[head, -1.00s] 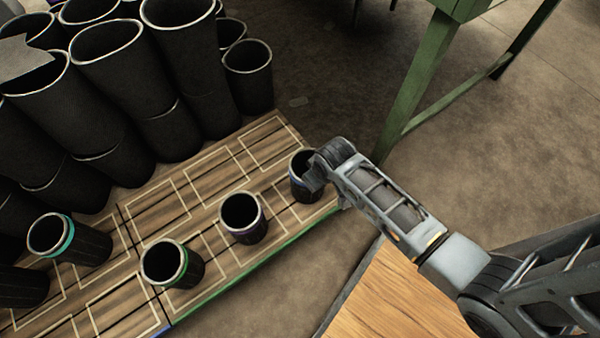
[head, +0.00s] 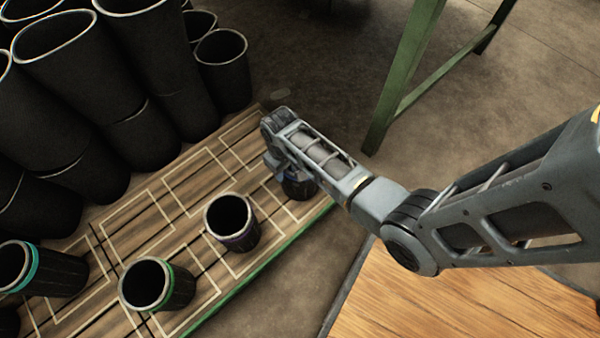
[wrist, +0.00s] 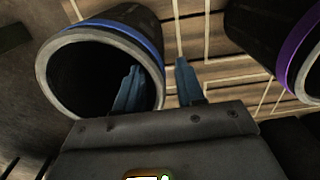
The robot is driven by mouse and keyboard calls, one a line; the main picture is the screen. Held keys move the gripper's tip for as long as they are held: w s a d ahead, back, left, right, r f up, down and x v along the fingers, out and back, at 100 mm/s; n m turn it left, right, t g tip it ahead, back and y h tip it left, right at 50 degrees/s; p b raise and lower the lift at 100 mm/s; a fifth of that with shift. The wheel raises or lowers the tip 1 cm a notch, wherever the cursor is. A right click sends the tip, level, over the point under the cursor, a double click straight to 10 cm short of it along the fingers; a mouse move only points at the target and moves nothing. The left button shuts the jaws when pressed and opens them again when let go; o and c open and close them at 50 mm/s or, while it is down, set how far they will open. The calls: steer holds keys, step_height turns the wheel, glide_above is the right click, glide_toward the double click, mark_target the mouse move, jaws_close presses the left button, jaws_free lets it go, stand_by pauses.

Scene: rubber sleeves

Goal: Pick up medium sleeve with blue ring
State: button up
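The black sleeve with a blue ring (head: 299,188) stands upright at the far right end of the pallet, its top mostly hidden by my gripper (head: 277,166) in the head view. In the wrist view its open mouth and blue ring (wrist: 135,32) fill the upper left. My gripper (wrist: 160,85) is open there. The left finger overlaps the mouth and the right finger is outside the rim, with the near wall between them in the picture. I cannot tell whether either finger touches the wall.
A purple-ringed sleeve (head: 232,222) stands beside it, and also shows in the wrist view (wrist: 299,55). A green-ringed sleeve (head: 158,286) and a teal-ringed sleeve (head: 45,268) stand further left. Tall black sleeves (head: 150,135) crowd the back left. A green metal leg (head: 400,85) stands behind.

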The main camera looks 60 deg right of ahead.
step_height(320, 180, down, 2)
steer(key=shift+f, duration=0.1)
steer(key=shift+c, duration=0.4)
jaws_close()
stand_by(1.0)
